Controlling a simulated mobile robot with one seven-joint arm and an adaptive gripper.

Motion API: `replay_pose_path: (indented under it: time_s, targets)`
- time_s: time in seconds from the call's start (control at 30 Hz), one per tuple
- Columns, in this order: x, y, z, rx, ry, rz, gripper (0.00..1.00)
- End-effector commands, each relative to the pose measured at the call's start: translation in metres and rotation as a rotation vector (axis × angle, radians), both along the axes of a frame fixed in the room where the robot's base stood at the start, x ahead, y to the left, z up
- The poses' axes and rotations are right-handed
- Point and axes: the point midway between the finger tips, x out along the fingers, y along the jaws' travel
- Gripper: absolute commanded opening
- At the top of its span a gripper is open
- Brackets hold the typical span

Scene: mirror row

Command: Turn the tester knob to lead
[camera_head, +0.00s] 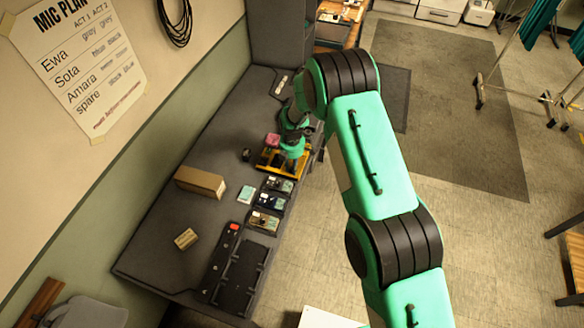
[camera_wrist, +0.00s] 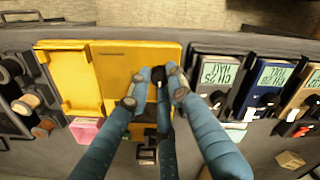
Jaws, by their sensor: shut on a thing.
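The tester is a yellow case (camera_wrist: 112,68) at the upper middle of the wrist view. It also shows as a yellow shape under my gripper in the head view (camera_head: 270,168). A small black knob (camera_wrist: 158,73) sits near the case's right edge. My gripper (camera_wrist: 158,82) has its blue-green fingers closed around this knob, one fingertip on each side. In the head view my gripper (camera_head: 291,148) points down onto the tester at the bench's right edge. The knob's setting marks and pointer cannot be read, and the fingers hide part of the case face.
Several labelled packs, grey (camera_wrist: 214,76), blue (camera_wrist: 265,82) and brown (camera_wrist: 302,92), stand beside the tester. A pink block (camera_wrist: 86,130) lies close by. A cardboard box (camera_head: 200,182) and a black tray (camera_head: 240,275) are on the bench, with bare bench around the box.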

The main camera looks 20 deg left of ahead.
Motion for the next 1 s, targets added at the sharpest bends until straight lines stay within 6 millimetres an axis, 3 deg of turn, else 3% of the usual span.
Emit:
replay_pose_path:
  time_s: [0.47, 1.0]
  targets:
    - [0.0004, 0.0006, -0.0018, 0.001, -0.001, -0.183, 0.00]
    - [0.0005, 0.0004, -0.0017, 0.001, -0.001, -0.673, 0.00]
